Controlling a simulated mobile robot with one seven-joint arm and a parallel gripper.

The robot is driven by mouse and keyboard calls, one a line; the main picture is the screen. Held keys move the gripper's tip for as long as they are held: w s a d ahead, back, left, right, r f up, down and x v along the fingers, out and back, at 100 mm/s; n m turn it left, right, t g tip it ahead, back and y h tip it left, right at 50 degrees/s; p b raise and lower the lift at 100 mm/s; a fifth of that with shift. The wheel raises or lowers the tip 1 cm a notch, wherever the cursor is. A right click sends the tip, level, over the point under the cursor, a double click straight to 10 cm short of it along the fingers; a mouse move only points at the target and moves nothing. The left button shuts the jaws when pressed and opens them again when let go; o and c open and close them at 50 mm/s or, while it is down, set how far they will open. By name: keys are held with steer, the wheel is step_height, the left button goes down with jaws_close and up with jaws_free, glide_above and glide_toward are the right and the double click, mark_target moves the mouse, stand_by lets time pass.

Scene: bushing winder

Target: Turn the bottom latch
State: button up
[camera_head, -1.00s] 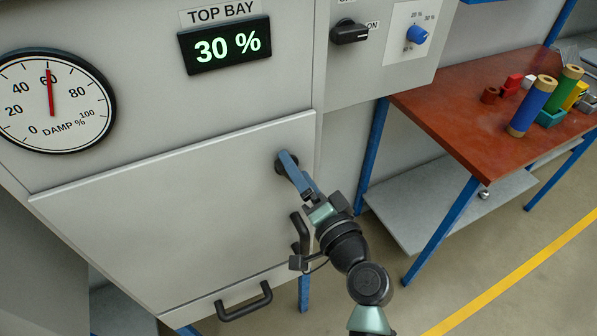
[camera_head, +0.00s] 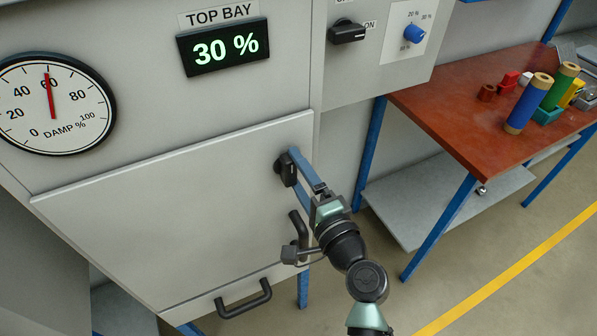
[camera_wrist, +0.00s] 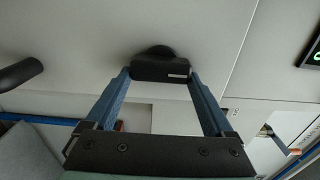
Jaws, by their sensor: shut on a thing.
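The bottom latch (camera_head: 287,172) is a small black knob on the upper right of the pale grey lower door (camera_head: 150,210). In the head view its grip stands close to upright. In the wrist view the latch (camera_wrist: 160,68) is a black bar with a round base behind it, at top centre. My gripper (camera_wrist: 159,75) has one blue fingertip at each end of this bar and is shut on it. In the head view my gripper (camera_head: 291,166) comes from the lower right, and its fingers hide part of the latch.
A black bar handle (camera_head: 243,300) sits at the door's bottom, and another dark handle (camera_head: 298,230) stands beside my wrist. A red-brown table (camera_head: 460,110) with coloured spools is at right. The display (camera_head: 224,46) reads 30 %. Floor is clear at lower right.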

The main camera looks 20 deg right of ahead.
stand_by(0.3)
steer(key=o, duration=1.1)
steer(key=shift+s+d+b, duration=0.2)
steer(key=shift+s+b, duration=1.3)
steer(key=shift+s, duration=4.95)
